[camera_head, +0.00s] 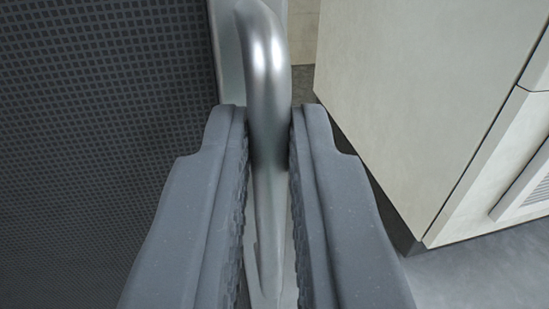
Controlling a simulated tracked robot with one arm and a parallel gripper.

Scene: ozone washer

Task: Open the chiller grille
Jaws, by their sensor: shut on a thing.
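The chiller grille (105,110) is a dark panel with a fine square mesh and fills the left side of the head camera view. A light metal frame edge (228,55) borders it. A shiny metal bar handle (265,60) stands along this edge and curves over at its top. My gripper (268,150) is shut on the handle, with one grey finger on each side of it. The fingers hide part of the handle's sides and the lower part of the grille.
A cream cabinet (430,90) with a panel seam and a vented section stands close on the right. Grey floor (480,275) shows at the lower right. A narrow gap lies between the handle and the cabinet.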

